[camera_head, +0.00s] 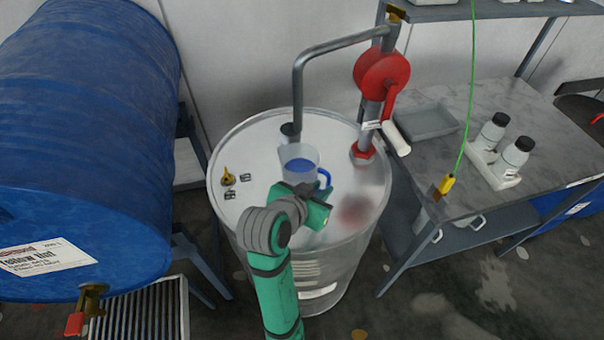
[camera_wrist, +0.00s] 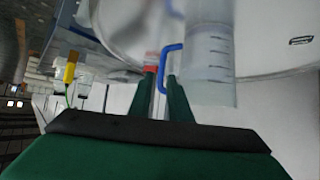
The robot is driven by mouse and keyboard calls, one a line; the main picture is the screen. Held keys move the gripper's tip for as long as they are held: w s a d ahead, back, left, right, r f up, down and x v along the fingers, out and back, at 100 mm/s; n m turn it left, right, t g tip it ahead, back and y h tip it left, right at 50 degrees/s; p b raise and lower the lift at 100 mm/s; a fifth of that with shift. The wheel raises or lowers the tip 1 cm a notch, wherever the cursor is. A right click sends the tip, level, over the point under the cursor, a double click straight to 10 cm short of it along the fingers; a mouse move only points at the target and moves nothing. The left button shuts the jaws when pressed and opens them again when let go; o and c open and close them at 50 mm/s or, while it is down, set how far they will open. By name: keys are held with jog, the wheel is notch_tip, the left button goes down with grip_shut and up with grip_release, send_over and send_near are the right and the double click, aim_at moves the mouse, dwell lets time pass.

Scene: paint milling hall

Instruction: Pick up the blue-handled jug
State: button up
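The blue-handled jug (camera_head: 299,155) is clear with graduation marks and stands upright on the metal drum top, near the pump's spout pipe; blue shows inside it. In the wrist view the jug (camera_wrist: 209,60) stands to the right, with its blue handle (camera_wrist: 165,62) pointing left. My gripper (camera_wrist: 164,88) is open, its two green fingers apart, with the lower part of the handle showing between their tips. A gap shows left of the handle, so contact is not clear. In the head view my gripper (camera_head: 318,198) is just in front of the jug and partly hides it.
A red hand pump (camera_head: 382,75) with a bent pipe (camera_head: 298,80) rises behind the jug on the drum (camera_head: 245,150). A blue barrel (camera_head: 85,130) is at far left. A bench (camera_head: 440,185) with white bottles (camera_head: 490,130) stands right.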

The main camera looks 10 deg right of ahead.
aim_at(327, 184)
jog(key=shift+x, duration=3.5)
jog(key=shift+a+f, duration=0.15)
grip_shut()
